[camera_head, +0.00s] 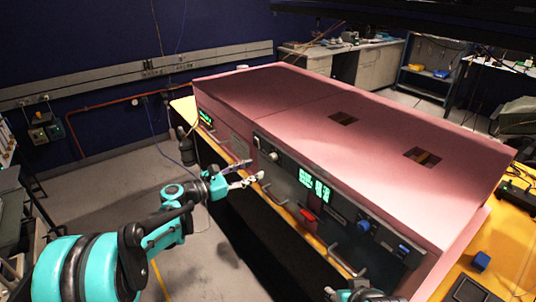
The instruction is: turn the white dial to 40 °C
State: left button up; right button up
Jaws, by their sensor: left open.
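The pink foam enclosure (300,105) stands on a wooden-topped bench, its dark front panel facing my arms. A small whitish round dial (273,156) sits on the upper part of that panel, left of centre; its markings are too small to read. My left gripper (252,171) is open and empty, its fingers pointing right toward the panel, a little left of and below the dial. It appears apart from the dial. Part of my right arm's end (355,294) shows at the bottom edge; its fingers are not clear.
Green-lit displays (316,187) sit right of the dial, with another display (207,118) at the far left. A blue knob (363,226), a red part (308,215) and bar handles (334,252) also line the front. Open floor lies left of the bench.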

aim_at(271, 158)
pick_arm(q)
jog(key=shift+n+h, duration=0.3)
jog(key=shift+n, duration=0.2)
jog(key=x, duration=0.2)
jog(key=b+x, duration=0.1)
jog(key=x, duration=0.2)
jog(key=w+x, duration=0.1)
jog(key=x, duration=0.2)
jog(key=shift+a+r, duration=0.25)
jog(key=shift+a, duration=0.15)
jog(key=shift+c, duration=0.2)
grip_shut()
